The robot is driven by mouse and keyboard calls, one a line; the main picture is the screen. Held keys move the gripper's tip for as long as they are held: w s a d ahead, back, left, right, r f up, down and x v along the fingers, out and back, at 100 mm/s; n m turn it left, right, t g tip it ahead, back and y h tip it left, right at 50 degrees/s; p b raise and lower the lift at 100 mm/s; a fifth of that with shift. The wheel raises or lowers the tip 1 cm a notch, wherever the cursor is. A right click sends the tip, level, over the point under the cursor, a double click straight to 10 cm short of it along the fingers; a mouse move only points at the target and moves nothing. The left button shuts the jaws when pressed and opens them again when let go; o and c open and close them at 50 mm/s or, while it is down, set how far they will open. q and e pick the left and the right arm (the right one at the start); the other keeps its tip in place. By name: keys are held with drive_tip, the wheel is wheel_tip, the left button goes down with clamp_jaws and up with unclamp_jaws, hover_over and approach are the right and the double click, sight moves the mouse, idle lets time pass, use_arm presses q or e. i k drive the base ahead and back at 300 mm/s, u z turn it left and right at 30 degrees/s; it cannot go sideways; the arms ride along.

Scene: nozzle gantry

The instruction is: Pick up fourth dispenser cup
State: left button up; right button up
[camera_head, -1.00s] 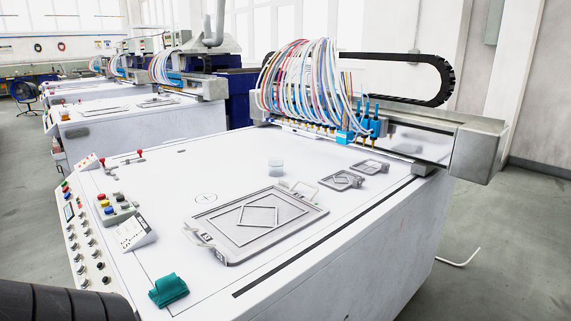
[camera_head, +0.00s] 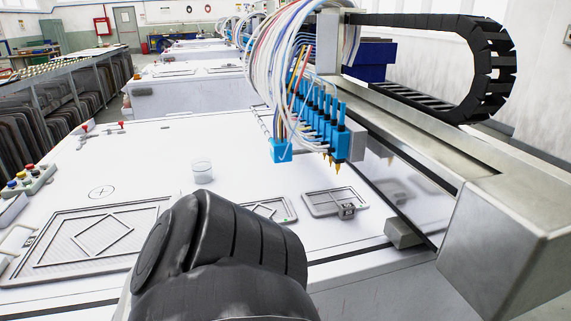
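A small clear cup (camera_head: 202,171) stands upright on the white machine table, left of the nozzle gantry. A row of blue dispensers (camera_head: 318,108) with brass tips hangs from the gantry, and colored hoses run up from it. One blue dispenser block (camera_head: 281,150) sits apart at the left of the row. I cannot tell which cup is the fourth one. A dark, ribbed part of my own arm fills the bottom centre and hides part of the table. Neither gripper shows.
A large framed plate (camera_head: 80,243) lies on the table at left. Two smaller framed plates, one (camera_head: 335,202) under the dispensers and one (camera_head: 268,210) partly behind my arm, lie nearby. The metal gantry beam (camera_head: 450,150) blocks the right. Table around the cup is clear.

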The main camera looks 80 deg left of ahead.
sight(202, 168)
drive_tip(key=i, duration=0.4)
drive_tip(key=u, duration=4.55)
